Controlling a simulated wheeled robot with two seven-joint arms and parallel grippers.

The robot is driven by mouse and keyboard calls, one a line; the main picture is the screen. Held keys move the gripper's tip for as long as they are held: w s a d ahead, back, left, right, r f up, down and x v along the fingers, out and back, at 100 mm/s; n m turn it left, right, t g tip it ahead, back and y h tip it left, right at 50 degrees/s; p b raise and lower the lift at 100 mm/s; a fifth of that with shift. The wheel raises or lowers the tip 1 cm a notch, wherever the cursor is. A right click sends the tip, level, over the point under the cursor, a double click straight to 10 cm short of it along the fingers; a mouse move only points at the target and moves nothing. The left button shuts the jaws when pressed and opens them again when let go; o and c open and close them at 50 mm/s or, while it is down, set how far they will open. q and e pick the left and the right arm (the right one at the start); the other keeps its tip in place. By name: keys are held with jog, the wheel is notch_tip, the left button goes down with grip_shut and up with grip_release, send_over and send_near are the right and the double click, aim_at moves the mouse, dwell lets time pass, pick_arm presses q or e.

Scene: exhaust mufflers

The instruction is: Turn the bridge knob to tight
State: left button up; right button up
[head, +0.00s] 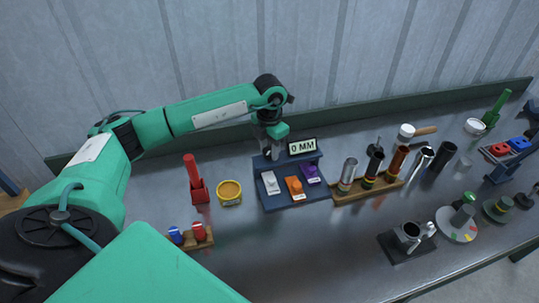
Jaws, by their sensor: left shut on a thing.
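My left arm comes in from the left and reaches over the bench. Its gripper (270,152) points down at the back left of a dark blue stand (292,203), just left of a small "0 MM" display (302,146). The gripper is shut on a small dark part there, which I take to be the bridge knob; the fingers mostly hide it, so its setting cannot be read. White (270,183), orange (294,187) and purple (310,173) pieces with labels sit on the stand. My right gripper is not in view.
A red holder (198,190), a yellow ring dish (229,192) and a small wooden rack (190,240) stand left of the stand. A wooden rack of cylinders (367,188) is close on the right. A metal cup on a dark base (408,240) is front right. The front middle is clear.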

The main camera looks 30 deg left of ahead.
pick_arm(q)
jog(key=m+b, duration=0.4)
jog(key=shift+f+m, duration=0.2)
jog(key=shift+m, duration=0.1)
jog(key=shift+m+b, duration=0.7)
jog(key=shift+m, duration=0.2)
jog(key=m+b, duration=0.1)
jog(key=m, duration=0.1)
jog(key=shift+r+m+b, duration=0.15)
jog(key=shift+m+b, duration=0.25)
jog(key=shift+r+m+b, duration=0.1)
jog(key=shift+m+b, duration=0.3)
jog(key=shift+m, duration=0.3)
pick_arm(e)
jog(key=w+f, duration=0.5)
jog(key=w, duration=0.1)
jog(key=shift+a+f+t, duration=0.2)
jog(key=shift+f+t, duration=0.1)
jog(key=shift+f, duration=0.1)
pick_arm(q)
jog(key=o, duration=1)
